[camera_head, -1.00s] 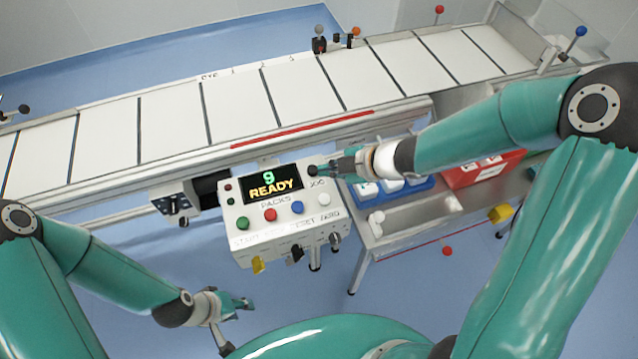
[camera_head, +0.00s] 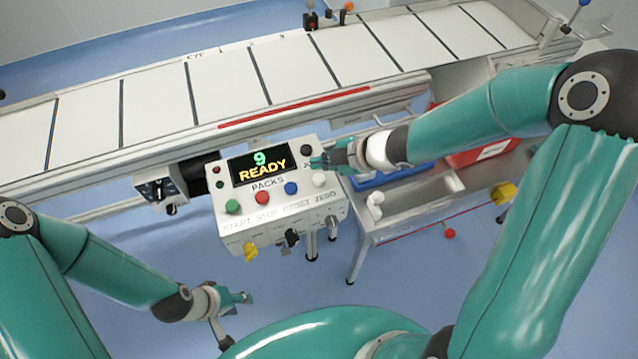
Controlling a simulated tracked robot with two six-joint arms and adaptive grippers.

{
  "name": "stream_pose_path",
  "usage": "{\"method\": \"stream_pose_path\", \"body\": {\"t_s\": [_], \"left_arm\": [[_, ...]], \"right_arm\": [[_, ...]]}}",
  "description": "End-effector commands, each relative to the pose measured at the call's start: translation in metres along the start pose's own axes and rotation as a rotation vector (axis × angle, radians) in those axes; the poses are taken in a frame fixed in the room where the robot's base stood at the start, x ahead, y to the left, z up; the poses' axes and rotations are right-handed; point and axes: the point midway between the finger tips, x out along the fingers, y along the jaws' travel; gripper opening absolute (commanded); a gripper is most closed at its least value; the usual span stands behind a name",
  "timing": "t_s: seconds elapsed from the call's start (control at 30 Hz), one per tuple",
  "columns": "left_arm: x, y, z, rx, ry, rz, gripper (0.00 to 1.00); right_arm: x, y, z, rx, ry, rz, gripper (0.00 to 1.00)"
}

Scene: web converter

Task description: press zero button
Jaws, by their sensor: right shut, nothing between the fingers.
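The control box (camera_head: 243,217) has a display (camera_head: 258,166) reading "9 READY" over a row of buttons. The zero button (camera_head: 319,180) is the white one at the right end of the row, above the label ZERO. My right gripper (camera_head: 318,163) is shut and empty. Its tips are over the right side of the panel, just above the white button in the picture and below the black jog button (camera_head: 306,150); I see no contact with the white button. My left gripper (camera_head: 246,298) hangs low in front of the box, away from it; its finger opening is unclear.
Green (camera_head: 232,207), red (camera_head: 262,198) and blue (camera_head: 291,188) buttons sit left of the white one. The conveyor (camera_head: 170,105) runs behind the box. A side table (camera_head: 410,205) with a blue tray (camera_head: 375,181) and red bin (camera_head: 485,152) stands to the right.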

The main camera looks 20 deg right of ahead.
Motion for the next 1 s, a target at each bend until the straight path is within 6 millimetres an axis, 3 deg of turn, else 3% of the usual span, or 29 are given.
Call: {"method": "stream_pose_path", "body": {"t_s": [0.03, 0.23, 1.0], "left_arm": [[0.013, -0.004, 0.0, 0.0, 0.0, 0.0, 0.4], [0.025, -0.009, 0.0, 0.0, 0.0, 0.0, 0.4], [0.026, -0.009, 0.0, 0.0, 0.0, 0.0, 0.4]], "right_arm": [[0.009, -0.007, 0.007, 0.0, 0.0, 0.0, 0.0], [0.02, -0.014, 0.014, -0.001, 0.001, 0.0, 0.0], [0.021, -0.015, 0.015, -0.001, 0.001, 0.0, 0.0]]}}
